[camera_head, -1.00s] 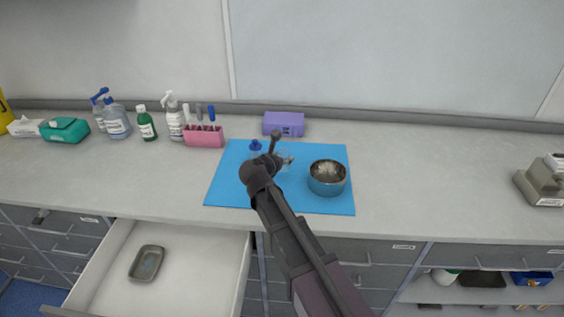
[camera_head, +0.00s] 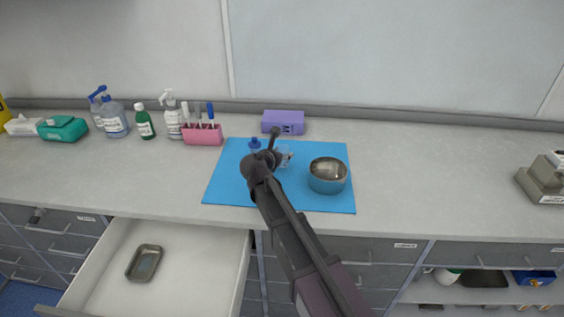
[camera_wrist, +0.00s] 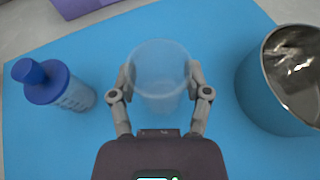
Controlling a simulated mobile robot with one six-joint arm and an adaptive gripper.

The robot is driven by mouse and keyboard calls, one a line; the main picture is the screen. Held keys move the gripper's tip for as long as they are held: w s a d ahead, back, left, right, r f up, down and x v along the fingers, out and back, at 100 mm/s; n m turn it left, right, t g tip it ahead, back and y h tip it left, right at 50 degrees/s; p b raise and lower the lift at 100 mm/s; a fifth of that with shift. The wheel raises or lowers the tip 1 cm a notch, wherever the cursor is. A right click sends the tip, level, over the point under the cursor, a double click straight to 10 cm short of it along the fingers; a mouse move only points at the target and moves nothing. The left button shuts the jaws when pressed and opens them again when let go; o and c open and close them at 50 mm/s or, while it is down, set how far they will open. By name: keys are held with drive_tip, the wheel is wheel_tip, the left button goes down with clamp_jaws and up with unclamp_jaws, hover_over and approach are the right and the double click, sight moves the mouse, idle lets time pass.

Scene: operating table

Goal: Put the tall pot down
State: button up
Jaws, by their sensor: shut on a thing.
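A clear, see-through pot (camera_wrist: 160,58) is between the fingers of my gripper (camera_wrist: 161,80) in the wrist view. The fingers are shut on its two sides. In the head view the pot (camera_head: 286,154) shows just right of my wrist, over the blue mat (camera_head: 225,187), partly hidden by my arm. I cannot tell whether its base touches the mat. A blue-capped bottle (camera_wrist: 60,88) stands to the left.
A purple box (camera_head: 283,122) is behind the mat. A pink holder with markers (camera_head: 203,134) and several bottles stand to the left. A drawer (camera_head: 190,265) is open at lower left with a small tray (camera_head: 145,262) inside.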

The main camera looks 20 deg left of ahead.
drive_tip(key=shift+f+b, duration=0.6)
drive_tip(key=shift+f, duration=0.4)
drive_tip(key=shift+f, duration=0.1)
drive_tip(key=o, duration=1.2)
drive_tip(key=shift+c, duration=0.2)
drive_tip(key=shift+r, duration=0.2)
drive_tip(key=shift+s+r, duration=0.1)
drive_tip(key=shift+s, duration=0.1)
drive_tip(key=p+v, duration=0.4)
drive_tip(key=v, duration=0.6)
drive_tip(key=shift+d, duration=0.1)
drive_tip(key=shift+p+v, duration=0.3)
drive_tip(key=shift+v, duration=0.45)
